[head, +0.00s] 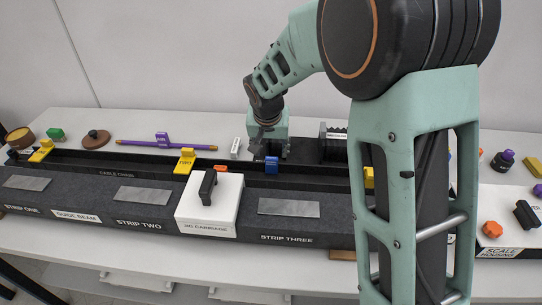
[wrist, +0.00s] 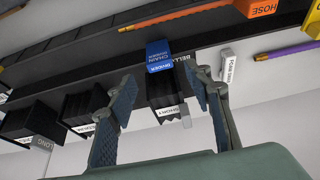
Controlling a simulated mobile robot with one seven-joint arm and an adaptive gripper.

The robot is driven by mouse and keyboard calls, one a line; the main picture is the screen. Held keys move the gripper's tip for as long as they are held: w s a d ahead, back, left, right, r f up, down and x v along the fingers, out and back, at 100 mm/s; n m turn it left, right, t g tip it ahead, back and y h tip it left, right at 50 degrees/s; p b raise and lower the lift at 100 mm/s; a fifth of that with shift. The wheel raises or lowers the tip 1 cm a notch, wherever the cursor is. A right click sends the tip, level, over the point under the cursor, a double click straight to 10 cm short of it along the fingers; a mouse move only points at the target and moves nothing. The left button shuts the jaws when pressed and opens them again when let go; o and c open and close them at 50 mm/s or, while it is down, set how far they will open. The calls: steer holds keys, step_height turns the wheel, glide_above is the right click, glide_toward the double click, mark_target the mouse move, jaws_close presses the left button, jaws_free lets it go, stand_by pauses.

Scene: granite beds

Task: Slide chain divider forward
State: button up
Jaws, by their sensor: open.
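The blue chain divider (head: 271,165) stands in the long black cable-chain trough (head: 120,170), right of the yellow divider marked TWO (head: 186,160). In the wrist view the blue divider (wrist: 158,54) shows its CHAIN DIVIDER lettering, just beyond my fingertips. My gripper (wrist: 163,82) is open, with one finger on each side of a black ribbed block labelled SHORT (wrist: 165,95). I see no finger touching the divider. In the head view my gripper (head: 266,142) is low behind the trough, and its fingertips are hard to make out.
A white carriage block (head: 207,205) with a black handle sits on the granite bed in front. A small white labelled block (head: 235,148) and a purple rod (head: 165,143) lie behind the trough. More black ribbed blocks (wrist: 85,110) stand beside my gripper.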

mark_target(271, 159)
steer(key=x, duration=0.6)
jaws_close()
stand_by(0.3)
